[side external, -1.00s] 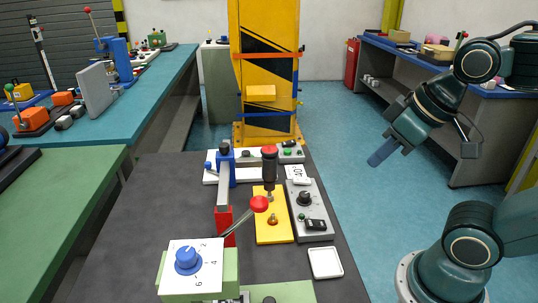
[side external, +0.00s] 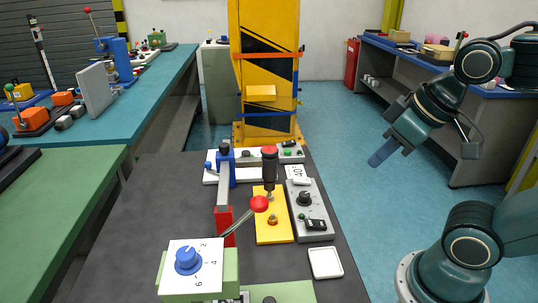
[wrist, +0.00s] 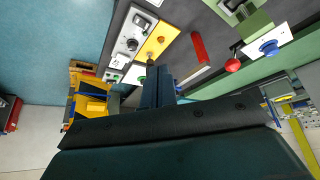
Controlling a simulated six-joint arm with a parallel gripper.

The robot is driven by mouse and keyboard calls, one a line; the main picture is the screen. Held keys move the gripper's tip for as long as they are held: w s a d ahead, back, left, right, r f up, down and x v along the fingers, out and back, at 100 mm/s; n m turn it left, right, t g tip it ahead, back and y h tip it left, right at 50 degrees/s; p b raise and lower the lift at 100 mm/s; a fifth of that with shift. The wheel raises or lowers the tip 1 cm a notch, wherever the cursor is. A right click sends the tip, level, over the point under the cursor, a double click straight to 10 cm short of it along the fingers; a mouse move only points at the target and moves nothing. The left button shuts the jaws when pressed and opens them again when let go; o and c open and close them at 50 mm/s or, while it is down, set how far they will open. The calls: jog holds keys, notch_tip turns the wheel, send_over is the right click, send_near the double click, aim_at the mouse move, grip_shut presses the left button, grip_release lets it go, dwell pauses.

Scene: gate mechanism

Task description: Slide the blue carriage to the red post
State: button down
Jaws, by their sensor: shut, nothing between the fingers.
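The blue carriage (side external: 226,165) sits at the far end of a pale grey rail (side external: 223,190) in the side view, with a small blue knob on its left. The red post (side external: 225,226) stands at the near end of the rail, apart from the carriage. The red post also shows in the wrist view (wrist: 199,48). My gripper (side external: 376,161) is shut and empty, raised in the air well to the right of the rail. In the wrist view my gripper's fingers (wrist: 157,76) cover part of the bench, and I cannot make out the carriage there.
A lever with a red ball (side external: 259,204) leans close to the red post. A blue dial (side external: 187,260) stands in front. The bench's left side is clear.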

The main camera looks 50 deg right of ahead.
jog(key=c, duration=1.6)
grip_release()
jog(key=o, duration=0.3)
jog(key=shift+w+r, duration=0.2)
jog(key=shift+o, duration=0.9)
jog(key=shift+w+r, duration=0.25)
jog(key=w+r+n+g, duration=0.1)
jog(key=w+r, duration=0.4)
jog(key=w, duration=0.5)
jog(key=w+r+n+g, duration=0.15)
jog(key=w+r, duration=0.25)
jog(key=w, duration=0.6)
jog(key=w+f+g, duration=0.1)
jog(key=w+f, duration=0.1)
jog(key=w, duration=0.4)
jog(key=w+f+g, duration=0.1)
jog(key=w+f, duration=0.2)
jog(key=w, duration=0.4)
jog(key=w+f+n+g, duration=0.1)
jog(key=w+f, duration=0.2)
jog(key=w, duration=0.4)
jog(key=shift+a, duration=0.35)
